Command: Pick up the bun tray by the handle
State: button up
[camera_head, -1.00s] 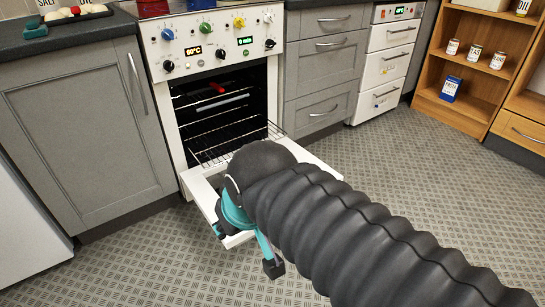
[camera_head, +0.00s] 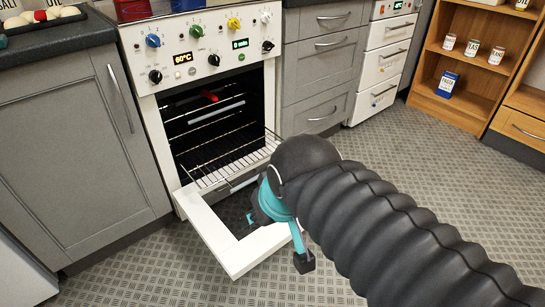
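Inside the open oven (camera_head: 167,138), a small red piece (camera_head: 209,96) shows above a pale bar (camera_head: 215,114). This may be the bun tray's handle and edge, but the dark interior hides its shape. The wire rack (camera_head: 238,158) sticks out of the oven mouth. The oven door (camera_head: 232,262) is folded down. My gripper (camera_head: 277,240), teal with dark tips, hangs over the door, outside the oven and apart from the red piece. Its visible fingers look spread with nothing between them; my black arm sleeve partly hides it.
Grey cupboards (camera_head: 83,150) flank the oven on the left, with a drawer unit (camera_head: 322,75) on the right. A dark tray with pale round items (camera_head: 64,12) is on the left counter. A wooden shelf (camera_head: 455,110) stands far right. The patterned floor (camera_head: 420,155) is clear.

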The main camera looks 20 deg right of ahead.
aim_at(29, 22)
jog(key=u, duration=1.05)
jog(key=k, duration=1)
jog(key=u, duration=1.35)
jog(key=i, duration=2.05)
jog(key=z, duration=0.25)
jog(key=i, duration=1.15)
jog(key=z, duration=1.65)
jog(key=i, duration=0.9)
jog(key=z, duration=0.75)
